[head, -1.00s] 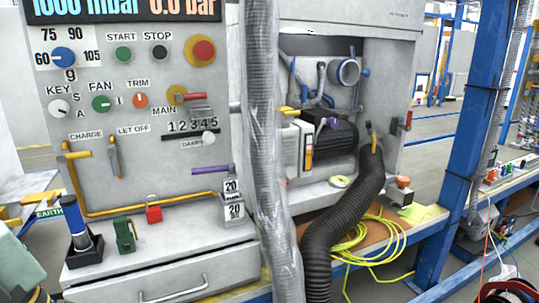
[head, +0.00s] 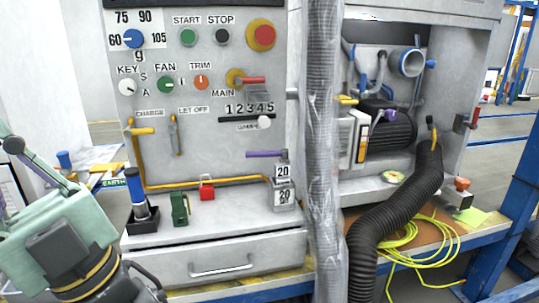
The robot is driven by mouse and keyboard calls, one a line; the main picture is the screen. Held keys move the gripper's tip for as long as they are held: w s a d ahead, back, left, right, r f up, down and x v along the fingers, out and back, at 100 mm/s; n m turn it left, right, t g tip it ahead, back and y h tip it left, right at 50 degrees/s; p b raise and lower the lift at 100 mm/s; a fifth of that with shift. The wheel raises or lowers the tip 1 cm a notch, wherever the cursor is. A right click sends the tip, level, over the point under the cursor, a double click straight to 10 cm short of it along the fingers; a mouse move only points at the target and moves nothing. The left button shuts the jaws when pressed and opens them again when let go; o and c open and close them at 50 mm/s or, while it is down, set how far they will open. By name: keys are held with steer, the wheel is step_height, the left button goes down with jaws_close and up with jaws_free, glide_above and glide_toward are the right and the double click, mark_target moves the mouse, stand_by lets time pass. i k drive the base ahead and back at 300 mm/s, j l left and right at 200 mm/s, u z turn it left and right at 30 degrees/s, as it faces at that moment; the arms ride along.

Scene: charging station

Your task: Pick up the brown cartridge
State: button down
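I cannot make out a brown cartridge in the head view. A blue cylinder (head: 135,186) stands upright in a black holder (head: 142,222) at the left end of the grey machine's ledge. A small green block (head: 180,208) and a red padlock (head: 207,189) are on the ledge to its right. I cannot tell the state of my gripper there.
The grey control panel (head: 205,140) stands behind the ledge, above a drawer (head: 215,262). A grey wrapped hose (head: 322,150) hangs in front of it. A black corrugated hose (head: 385,215) and a coiled yellow cable (head: 430,240) lie to the right. Blue posts stand at the right edge.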

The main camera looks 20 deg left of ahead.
mark_target(282, 171)
steer(key=i+u, duration=0.55)
steer(key=u, duration=0.15)
steer(key=i+u, duration=0.35)
steer(key=k+l, duration=0.05)
steer(key=k, duration=0.05)
